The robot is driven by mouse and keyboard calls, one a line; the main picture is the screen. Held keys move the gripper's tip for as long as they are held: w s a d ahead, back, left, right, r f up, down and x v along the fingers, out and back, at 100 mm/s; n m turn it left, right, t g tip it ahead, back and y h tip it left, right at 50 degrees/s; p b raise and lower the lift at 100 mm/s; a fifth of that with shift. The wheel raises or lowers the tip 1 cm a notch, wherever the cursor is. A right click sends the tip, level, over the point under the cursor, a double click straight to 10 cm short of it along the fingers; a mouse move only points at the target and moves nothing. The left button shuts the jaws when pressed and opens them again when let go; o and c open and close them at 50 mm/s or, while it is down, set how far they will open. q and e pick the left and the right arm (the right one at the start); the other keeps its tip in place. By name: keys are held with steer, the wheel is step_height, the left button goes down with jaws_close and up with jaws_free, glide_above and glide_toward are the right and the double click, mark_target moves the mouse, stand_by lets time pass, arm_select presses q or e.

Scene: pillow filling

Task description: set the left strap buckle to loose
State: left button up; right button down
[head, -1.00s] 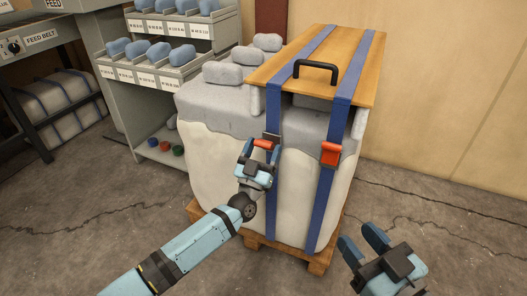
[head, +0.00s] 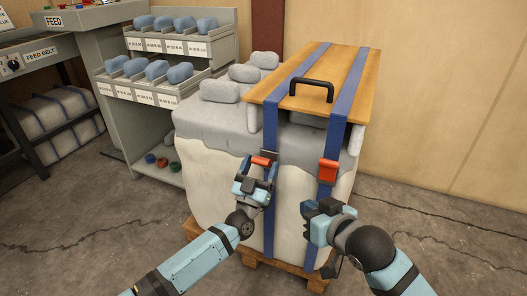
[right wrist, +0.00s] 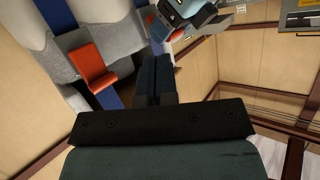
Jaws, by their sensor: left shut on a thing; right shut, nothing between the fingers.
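The left strap (head: 271,137) is blue and runs over the wooden board and down the front of the pale bag. Its buckle has an orange lever (head: 261,161). My left gripper (head: 259,171) is shut on this lever, with a finger on each side, and covers part of the buckle. My right gripper (head: 322,208) is shut and empty in front of the bag, below the right strap's orange buckle (head: 328,171). In the right wrist view its closed fingers (right wrist: 153,80) stand beside the right buckle (right wrist: 90,65), and the left gripper (right wrist: 185,20) shows beyond.
The wooden board (head: 350,82) with a black handle (head: 311,91) lies on top of the bag (head: 207,165), which stands on a pallet (head: 312,280). A shelf (head: 214,72) with blue-grey lumps stands at the left. Floor to the right is free.

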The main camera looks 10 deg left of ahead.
steer(key=w+a+r+m+g+h, duration=0.1)
steer(key=w+a, duration=0.2)
steer(key=w+a+r+m+g+h, duration=0.1)
steer(key=w+a+r+m+g, duration=0.1)
steer(key=w+a, duration=0.1)
steer(key=w+a+r+m+g+h, duration=0.1)
steer(key=w+a, duration=0.2)
steer(key=shift+w+a+r+h, duration=0.1)
steer(key=shift+w+r+h, duration=0.15)
steer(key=shift+w+h, duration=0.15)
steer(key=w+a+r+m+g+h, duration=0.1)
steer(key=a+r+m+h, duration=0.15)
steer(key=r, duration=0.35)
steer(key=w+a+r+m+g+h, duration=0.1)
steer(key=w+r+m+g+h, duration=0.1)
steer(key=r+m+h, duration=0.3)
steer(key=n+y, duration=0.1)
steer(key=n, duration=0.1)
glide_above(266, 159)
step_height(266, 159, down, 8)
steer(key=shift+r, duration=0.1)
steer(key=f, duration=0.2)
steer(key=s+f, duration=0.1)
steer(key=shift+s+a+y, duration=0.1)
steer(key=shift+a+y, duration=0.15)
steer(key=shift+s+f, duration=0.1)
steer(key=shift+f, duration=0.3)
